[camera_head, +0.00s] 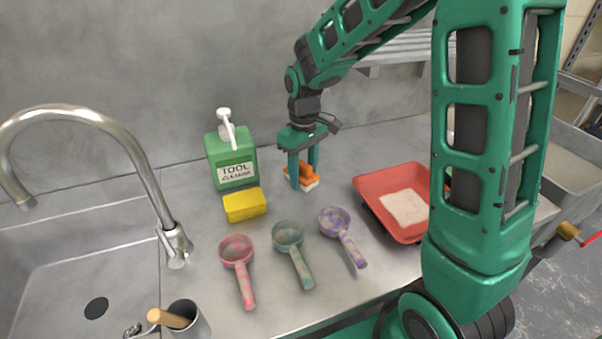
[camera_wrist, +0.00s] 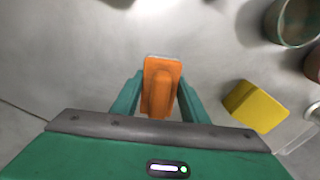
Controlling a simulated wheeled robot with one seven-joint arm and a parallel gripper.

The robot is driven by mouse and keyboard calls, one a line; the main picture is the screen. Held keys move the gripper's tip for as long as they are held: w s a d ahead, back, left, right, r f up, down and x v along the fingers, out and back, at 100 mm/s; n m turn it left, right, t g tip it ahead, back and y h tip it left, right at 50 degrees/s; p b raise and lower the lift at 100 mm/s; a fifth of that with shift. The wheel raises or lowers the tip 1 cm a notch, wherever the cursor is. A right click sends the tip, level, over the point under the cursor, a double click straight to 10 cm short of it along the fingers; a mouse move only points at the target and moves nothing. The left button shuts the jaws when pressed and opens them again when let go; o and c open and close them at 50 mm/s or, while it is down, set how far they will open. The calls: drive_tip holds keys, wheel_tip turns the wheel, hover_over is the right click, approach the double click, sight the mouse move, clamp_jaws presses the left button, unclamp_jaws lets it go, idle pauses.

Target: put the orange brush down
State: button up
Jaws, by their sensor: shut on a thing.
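The orange brush (camera_head: 308,179) has an orange body and handle with a pale underside. My gripper (camera_head: 303,182) is shut on it, with one finger on each side, above or at the steel counter behind the scoops. The wrist view also shows the orange brush (camera_wrist: 161,85) between the fingers of my gripper (camera_wrist: 160,98). I cannot tell whether the brush's underside touches the counter (camera_head: 185,268).
A green tool cleaner bottle (camera_head: 232,160) and a yellow sponge (camera_head: 245,205) stand to the left. Pink (camera_head: 238,262), green (camera_head: 291,250) and purple (camera_head: 341,232) scoops lie in front. A red tray (camera_head: 375,185) is at right. A sink (camera_head: 75,270) is at far left.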

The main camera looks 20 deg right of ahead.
sight(304, 163)
drive_tip(key=shift+s+f, duration=0.1)
drive_tip(key=shift+f, duration=0.2)
drive_tip(key=shift+s+d+f, duration=0.1)
drive_tip(key=o, duration=1.1)
drive_tip(key=shift+s, duration=0.15)
drive_tip(key=shift+f, duration=0.1)
drive_tip(key=shift+a, duration=0.3)
drive_tip(key=shift+w+r, duration=0.25)
drive_tip(key=shift+r, duration=0.2)
drive_tip(key=r, duration=1.2)
drive_tip(key=shift+w+d+r, duration=0.15)
drive_tip(key=shift+d, duration=0.05)
